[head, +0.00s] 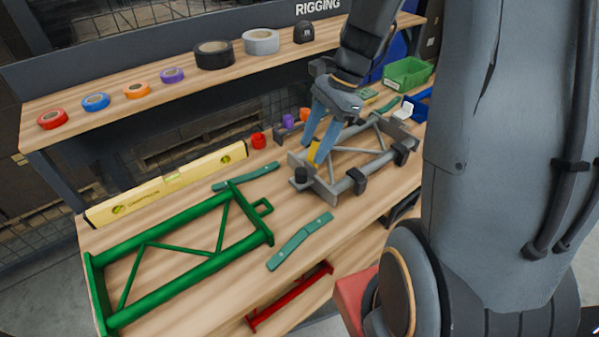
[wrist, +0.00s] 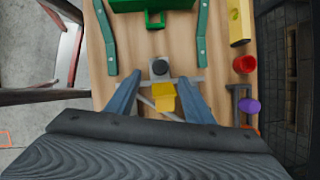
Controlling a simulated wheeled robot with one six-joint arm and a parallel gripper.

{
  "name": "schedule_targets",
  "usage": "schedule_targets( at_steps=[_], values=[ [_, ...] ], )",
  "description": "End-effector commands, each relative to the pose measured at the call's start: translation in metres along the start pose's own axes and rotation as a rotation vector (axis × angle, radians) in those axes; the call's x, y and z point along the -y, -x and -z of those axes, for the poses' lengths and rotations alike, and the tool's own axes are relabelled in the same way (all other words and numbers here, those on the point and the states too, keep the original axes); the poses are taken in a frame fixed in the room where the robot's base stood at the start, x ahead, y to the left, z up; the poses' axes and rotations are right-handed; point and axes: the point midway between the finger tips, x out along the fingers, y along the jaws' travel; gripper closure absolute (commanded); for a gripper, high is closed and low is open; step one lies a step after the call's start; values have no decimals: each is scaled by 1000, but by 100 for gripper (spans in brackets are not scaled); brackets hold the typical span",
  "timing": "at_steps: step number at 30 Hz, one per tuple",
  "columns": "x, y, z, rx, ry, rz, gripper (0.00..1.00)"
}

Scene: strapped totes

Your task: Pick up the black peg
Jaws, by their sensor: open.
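The black peg (head: 301,175) is a short dark cylinder at the near left end of the grey metal frame (head: 330,192). In the wrist view the black peg (wrist: 160,68) appears upright, just beyond the fingertips and centred between them. My gripper (head: 315,151) is open, its blue fingers pointing down over the frame's left end. In the wrist view my gripper (wrist: 159,82) has a yellow block (wrist: 163,97) between its fingers, nearer the palm than the peg. The yellow block (head: 314,150) partly hides behind a finger in the head view. I cannot tell whether the fingers touch it.
A green frame (head: 190,282) lies on the left of the bench, with two green straps (head: 300,241) near it. A yellow level (head: 165,183) and a red cylinder (head: 258,140) stand behind. Tape rolls (head: 214,54) line the shelf. Bare wood lies left of the grey frame.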

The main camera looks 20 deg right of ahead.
Motion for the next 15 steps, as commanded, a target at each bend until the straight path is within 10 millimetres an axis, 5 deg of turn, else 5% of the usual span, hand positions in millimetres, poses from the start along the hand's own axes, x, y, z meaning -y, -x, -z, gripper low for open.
schedule_targets(
  at_steps=[15],
  values=[
    [-2,-59,-1,-1,2,-5,52]
  ],
)
